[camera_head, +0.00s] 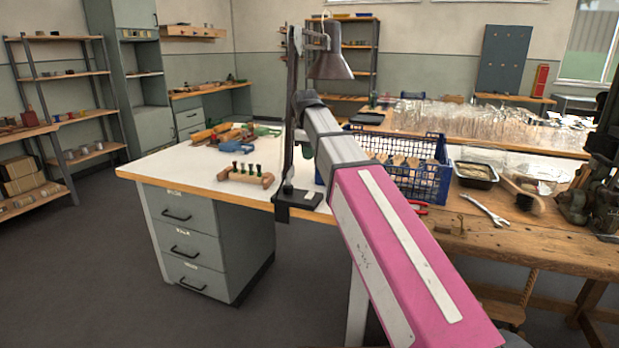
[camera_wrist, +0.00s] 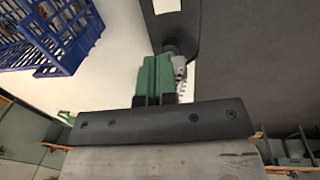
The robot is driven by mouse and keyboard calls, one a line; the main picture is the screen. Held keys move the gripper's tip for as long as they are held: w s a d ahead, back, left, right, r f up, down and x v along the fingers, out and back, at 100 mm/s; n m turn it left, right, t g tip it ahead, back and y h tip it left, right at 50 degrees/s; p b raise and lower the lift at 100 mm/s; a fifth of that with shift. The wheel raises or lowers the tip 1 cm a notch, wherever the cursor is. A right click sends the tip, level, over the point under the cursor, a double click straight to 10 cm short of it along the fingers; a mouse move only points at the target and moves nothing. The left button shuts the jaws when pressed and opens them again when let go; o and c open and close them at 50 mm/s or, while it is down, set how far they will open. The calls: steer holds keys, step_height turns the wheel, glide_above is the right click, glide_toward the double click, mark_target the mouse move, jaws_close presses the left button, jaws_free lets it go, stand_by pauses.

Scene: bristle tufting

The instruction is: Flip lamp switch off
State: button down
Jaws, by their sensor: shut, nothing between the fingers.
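The lamp (camera_head: 331,66) has a grey metal shade on a dark upright post. Its black base (camera_head: 300,198) sits at the edge of the white worktop, with a small pale patch on top. In the wrist view the dark lamp base (camera_wrist: 172,22) fills the upper middle and shows a white patch at the top. My gripper (camera_wrist: 156,62) has green fingers, shut together and empty, close to a dark round part of the lamp. Whether they touch it I cannot tell. In the head view my arm hides most of the gripper. I cannot clearly make out the switch.
A blue crate (camera_head: 424,178) stands right of the lamp and also shows in the wrist view (camera_wrist: 45,35). A wrench (camera_head: 484,210) lies on the wooden bench.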

mark_target(309, 195)
steer(key=f, duration=0.4)
steer(key=w+f, duration=0.1)
steer(key=f, duration=0.8)
steer(key=shift+w+d+f, duration=0.3)
steer(key=shift+f, duration=0.05)
steer(key=shift+f, duration=0.2)
steer(key=shift+s, duration=0.1)
steer(key=shift+s+a+r, duration=0.25)
steer(key=shift+s, duration=0.35)
steer(key=shift+r, duration=0.1)
steer(key=shift+r, duration=0.35)
step_height(309, 195, up, 13)
steer(key=s, duration=0.1)
steer(key=shift+s+a, duration=0.3)
